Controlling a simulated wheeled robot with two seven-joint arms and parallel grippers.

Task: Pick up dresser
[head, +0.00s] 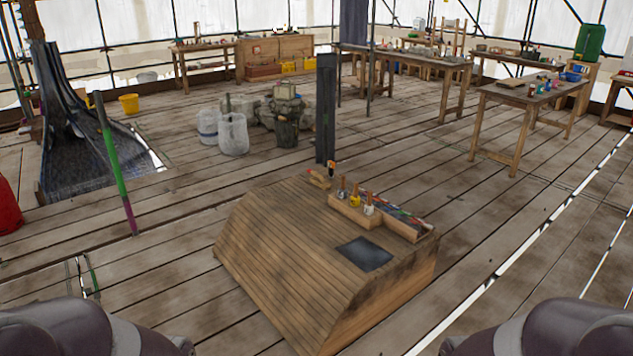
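No thing in the head view can be told for certain as the dresser. A low wooden block with sloping boarded sides (290,230) stands in front of me. On its top, a small pale wooden tool (319,180) lies at the far left edge, next to an upright orange-and-dark handle (331,169). A wooden tool rack (353,213) holds several upright tools, among them one with a yellow part (355,201). A dark flat square (364,254) lies nearer me. Only parts of my arms show at the bottom corners; neither gripper is in view.
A dark upright post (326,110) stands behind the block. Buckets and sacks (233,134) stand beyond it. A green-and-purple pole (118,170) stands at the left. Worktables (520,100) line the back right. The plank floor around the block is mostly clear.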

